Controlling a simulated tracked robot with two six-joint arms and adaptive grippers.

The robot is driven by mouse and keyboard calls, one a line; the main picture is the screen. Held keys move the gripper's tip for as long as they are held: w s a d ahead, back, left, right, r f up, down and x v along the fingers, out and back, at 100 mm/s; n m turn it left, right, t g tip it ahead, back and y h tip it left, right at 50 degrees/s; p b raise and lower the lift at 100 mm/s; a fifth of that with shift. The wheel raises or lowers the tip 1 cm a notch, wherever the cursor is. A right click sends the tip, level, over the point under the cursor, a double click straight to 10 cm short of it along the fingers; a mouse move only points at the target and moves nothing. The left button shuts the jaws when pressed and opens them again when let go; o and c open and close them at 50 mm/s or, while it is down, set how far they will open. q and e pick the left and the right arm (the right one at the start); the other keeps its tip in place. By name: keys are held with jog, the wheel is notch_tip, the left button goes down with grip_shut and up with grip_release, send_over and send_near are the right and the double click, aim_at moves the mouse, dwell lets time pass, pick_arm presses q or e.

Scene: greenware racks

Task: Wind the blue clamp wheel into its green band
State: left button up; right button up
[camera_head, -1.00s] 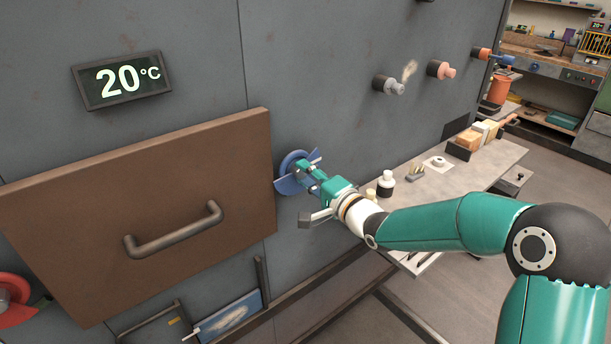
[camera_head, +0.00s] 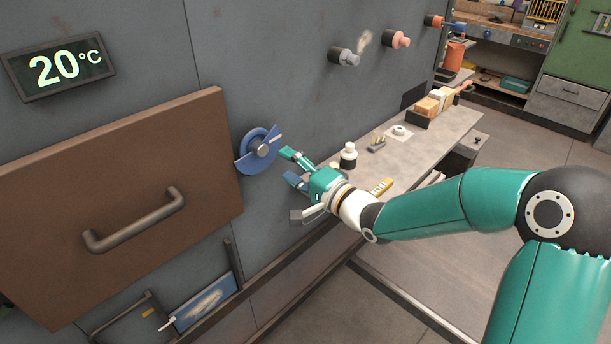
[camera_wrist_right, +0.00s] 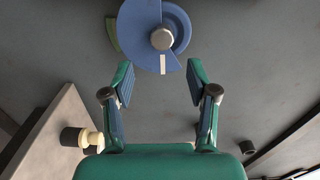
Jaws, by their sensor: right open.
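The blue clamp wheel (camera_head: 250,162) is on the grey wall, just right of the brown door. It has a grey hub and a white mark on its plate. In the right wrist view the wheel (camera_wrist_right: 134,38) is at the top, with its white mark at the lower edge. A green strip, likely the green band (camera_wrist_right: 112,32), shows behind the wheel's left edge, away from the mark. My right gripper (camera_head: 291,167) is open and empty, a little right of the wheel and apart from it. Its fingers (camera_wrist_right: 159,78) point at the wheel. My left gripper is not in view.
The brown door (camera_head: 110,190) has a dark handle (camera_head: 135,220). A display (camera_head: 58,67) reads 20 °C. A grey bench (camera_head: 455,128) with bottles and blocks stands right of my gripper. Knobs (camera_head: 345,57) stick out of the wall above.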

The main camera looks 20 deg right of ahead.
jog(key=v, duration=0.5)
jog(key=shift+w, duration=0.1)
jog(key=s+a+f+g+p, duration=0.15)
jog(key=a+f+g, duration=0.3)
jog(key=f, duration=0.75)
jog(key=s+a+f+g, duration=0.3)
jog(key=a+f, duration=0.2)
jog(key=f, duration=0.7)
jog(key=s+a+f+n+g+h, duration=0.1)
jog(key=s+f+n+g, duration=0.3)
jog(key=s+f, duration=0.3)
jog(key=s+a+f+n+g+h, duration=0.1)
jog(key=s+f+n+g, duration=0.4)
jog(key=s, duration=0.8)
notch_tip(320, 180, down, 3)
jog(key=shift+a+f+n+p, duration=0.2)
jog(key=shift+n+p, duration=0.2)
jog(key=shift+n, duration=0.6)
